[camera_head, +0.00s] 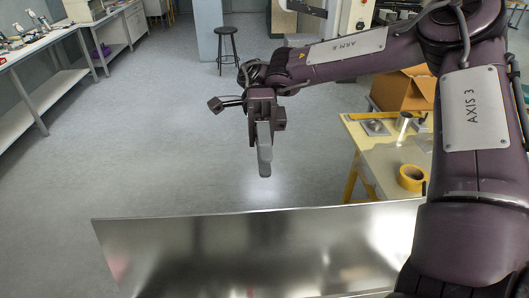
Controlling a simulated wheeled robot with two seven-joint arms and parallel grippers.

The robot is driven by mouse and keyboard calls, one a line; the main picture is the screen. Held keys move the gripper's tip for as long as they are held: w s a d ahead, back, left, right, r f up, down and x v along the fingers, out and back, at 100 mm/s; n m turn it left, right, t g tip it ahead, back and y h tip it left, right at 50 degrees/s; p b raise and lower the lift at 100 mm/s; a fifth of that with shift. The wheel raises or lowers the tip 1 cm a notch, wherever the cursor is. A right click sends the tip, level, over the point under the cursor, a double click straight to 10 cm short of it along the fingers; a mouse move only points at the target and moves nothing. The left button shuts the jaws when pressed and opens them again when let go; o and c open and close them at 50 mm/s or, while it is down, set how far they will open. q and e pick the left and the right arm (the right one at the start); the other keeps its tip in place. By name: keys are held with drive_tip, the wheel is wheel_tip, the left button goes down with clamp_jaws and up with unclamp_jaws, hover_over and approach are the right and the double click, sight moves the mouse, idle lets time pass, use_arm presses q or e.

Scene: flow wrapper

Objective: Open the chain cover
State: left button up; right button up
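A wide, shiny sheet-metal panel (255,245) spans the bottom of the head view and looks like the chain cover. Its upper edge runs nearly level and its lower part is cut off by the frame. I see no handle on the part in view. My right gripper (264,165) hangs above and beyond the panel's upper edge in the picture, apart from it, with its grey fingers pointing down. The fingers line up in this view, so the gap between them is hidden. Nothing shows held in it. My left gripper is out of view.
A yellow-edged table (378,160) stands at the right with a tape roll (412,178) and metal parts; a cardboard box (405,90) is behind it. A dark stool (227,45) stands at the back. A workbench (50,45) lines the left. Floor between is clear.

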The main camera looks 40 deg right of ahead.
wheel_tip(320, 180, up, 6)
drive_tip(key=p, duration=0.4)
drive_tip(key=shift+f, duration=0.2)
